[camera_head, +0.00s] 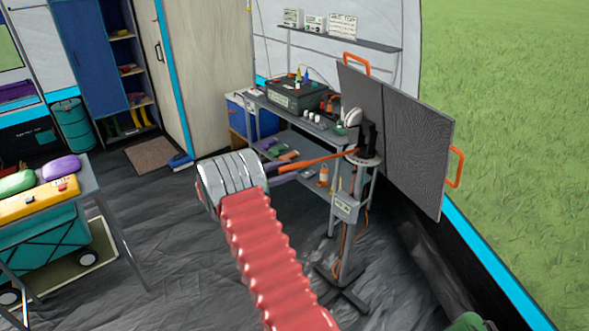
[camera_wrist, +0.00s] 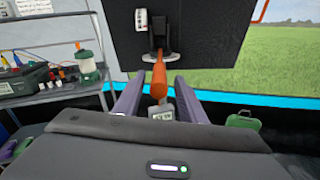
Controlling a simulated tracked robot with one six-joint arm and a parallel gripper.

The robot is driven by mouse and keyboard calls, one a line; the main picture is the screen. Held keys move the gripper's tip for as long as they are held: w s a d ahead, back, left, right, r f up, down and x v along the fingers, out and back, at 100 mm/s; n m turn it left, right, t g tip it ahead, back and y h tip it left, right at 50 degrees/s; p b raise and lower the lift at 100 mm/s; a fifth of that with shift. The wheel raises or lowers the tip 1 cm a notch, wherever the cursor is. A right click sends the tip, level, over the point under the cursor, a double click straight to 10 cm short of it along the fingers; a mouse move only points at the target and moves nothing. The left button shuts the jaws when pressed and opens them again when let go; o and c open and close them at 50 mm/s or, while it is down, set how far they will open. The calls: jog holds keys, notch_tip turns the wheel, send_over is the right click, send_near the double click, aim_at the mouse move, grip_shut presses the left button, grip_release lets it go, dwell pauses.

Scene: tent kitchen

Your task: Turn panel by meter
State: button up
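The dark panel (camera_head: 391,133) has two halves and orange handles. It stands tilted on a grey post (camera_head: 349,250); its dark face fills the upper wrist view (camera_wrist: 200,38). An orange lever (camera_head: 318,160) sticks out from the panel's mount toward my gripper (camera_head: 284,166). In the wrist view my gripper (camera_wrist: 157,88) is open, with a purple finger on each side of the lever's end (camera_wrist: 159,83) and gaps beside it. A small grey box with a display, seemingly the meter (camera_head: 346,207), is on the post. It shows partly behind the lever (camera_wrist: 161,115); its reading is too small.
A bench (camera_head: 300,120) with a dark case (camera_head: 297,93) stands left of the panel. A white rounded device (camera_head: 350,117) is at the mount. A cart table (camera_head: 90,176) is at the left. Cables hang by the post. The floor between cart and post is mostly clear.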

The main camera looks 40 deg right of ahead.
jog(key=v, duration=0.8)
jog(key=shift+w+a, duration=0.1)
jog(key=shift+w, duration=0.05)
jog(key=s+a+f+m+y, duration=0.1)
jog(key=s+a+f+y, duration=0.2)
jog(key=f, duration=0.5)
jog(key=s+a+m+y, duration=0.3)
jog(key=s+y, duration=0.1)
jog(key=s, duration=0.3)
jog(key=s+a+r+m+t+y, duration=0.8)
jog(key=s+a+r+t+y, duration=0.2)
jog(key=s+a+r, duration=1.1)
jog(key=s+a, duration=0.1)
jog(key=a, duration=0.3)
jog(key=shift+s+r+t, duration=0.3)
jog(key=shift+s+r, duration=0.05)
jog(key=shift+s, duration=0.05)
